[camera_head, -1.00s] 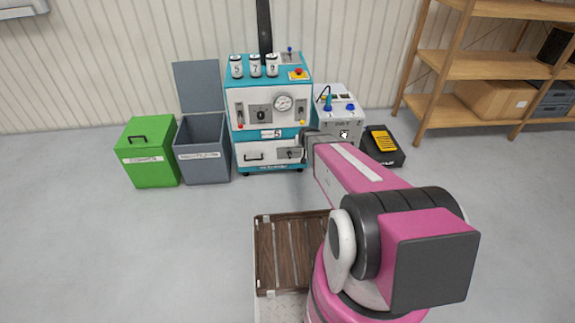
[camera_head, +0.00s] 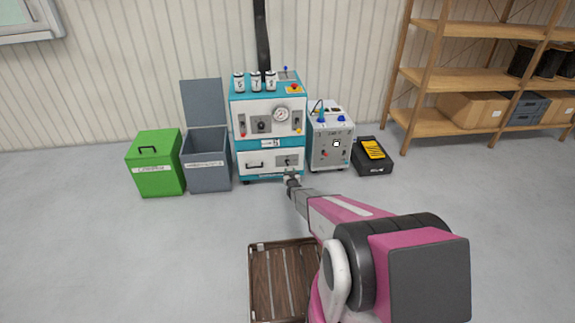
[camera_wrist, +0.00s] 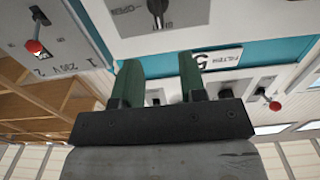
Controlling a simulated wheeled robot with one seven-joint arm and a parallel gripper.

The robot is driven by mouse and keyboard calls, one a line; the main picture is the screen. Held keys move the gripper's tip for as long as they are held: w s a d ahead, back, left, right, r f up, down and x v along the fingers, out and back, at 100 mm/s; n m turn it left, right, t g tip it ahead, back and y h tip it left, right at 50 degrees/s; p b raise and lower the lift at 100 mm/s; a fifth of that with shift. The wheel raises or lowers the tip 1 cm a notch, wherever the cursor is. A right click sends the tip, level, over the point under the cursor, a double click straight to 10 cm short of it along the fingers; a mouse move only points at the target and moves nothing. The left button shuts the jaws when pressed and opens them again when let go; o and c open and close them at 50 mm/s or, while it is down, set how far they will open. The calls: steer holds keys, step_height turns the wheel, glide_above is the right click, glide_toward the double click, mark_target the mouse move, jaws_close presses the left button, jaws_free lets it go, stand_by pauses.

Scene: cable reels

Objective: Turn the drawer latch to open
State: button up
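The teal and white machine (camera_head: 268,115) stands against the wall. Its white lower drawer front (camera_head: 272,163) has a handle (camera_head: 257,163) on the left and a small dark latch (camera_head: 289,160) on the right. My gripper (camera_head: 291,177) is just below and in front of the latch in the head view. In the wrist view my gripper (camera_wrist: 159,62) has its two dark green fingers apart, against the machine's front. A small dark fitting shows between them, low down; I cannot tell whether it is the latch or whether they touch it.
A green bin (camera_head: 155,165) and a grey open-lidded bin (camera_head: 206,160) stand left of the machine. A grey box with knobs (camera_head: 331,145) and a black case (camera_head: 372,158) stand right. A wooden shelf (camera_head: 445,80) is farther right.

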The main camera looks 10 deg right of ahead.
steer(key=w, duration=0.9)
steer(key=shift+w, duration=0.4)
steer(key=c, duration=0.6)
